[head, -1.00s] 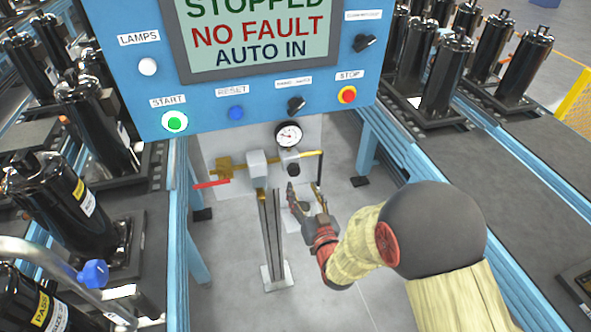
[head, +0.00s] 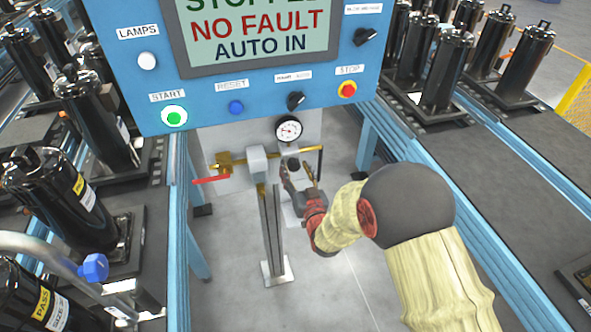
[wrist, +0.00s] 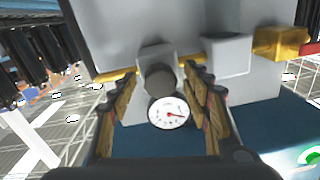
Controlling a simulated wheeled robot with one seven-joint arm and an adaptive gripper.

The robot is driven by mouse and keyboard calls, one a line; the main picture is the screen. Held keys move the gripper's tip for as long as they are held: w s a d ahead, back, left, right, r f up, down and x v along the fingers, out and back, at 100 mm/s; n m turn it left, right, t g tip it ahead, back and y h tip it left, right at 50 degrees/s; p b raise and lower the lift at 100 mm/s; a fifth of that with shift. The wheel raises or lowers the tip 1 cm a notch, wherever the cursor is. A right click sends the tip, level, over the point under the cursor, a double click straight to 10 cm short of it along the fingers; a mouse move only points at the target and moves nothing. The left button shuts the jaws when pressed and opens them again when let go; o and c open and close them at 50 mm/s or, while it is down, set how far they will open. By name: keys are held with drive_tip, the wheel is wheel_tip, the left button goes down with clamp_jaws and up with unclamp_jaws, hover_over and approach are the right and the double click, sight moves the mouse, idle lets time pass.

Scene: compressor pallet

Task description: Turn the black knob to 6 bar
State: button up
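The black knob (head: 293,164) sits on the regulator below a round pressure gauge (head: 289,130) with a white dial and red needle. The dial is too small to read in bar. The knob (wrist: 159,80) and gauge (wrist: 168,112) show in the wrist view. My gripper (head: 297,172) is open and empty just in front of the knob in the head view. In the wrist view my gripper (wrist: 148,78) has one finger on each side of the knob, with gaps; I cannot tell whether the fingertips reach around it.
A grey block (head: 257,160) and a brass valve with a red lever (head: 211,180) stand left of the knob. A grey post (head: 273,235) rises below. The blue control panel (head: 200,80) overhangs above. Conveyors with black compressors (head: 48,195) flank both sides.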

drive_tip(key=shift+c, duration=1.2)
drive_tip(key=c, duration=0.8)
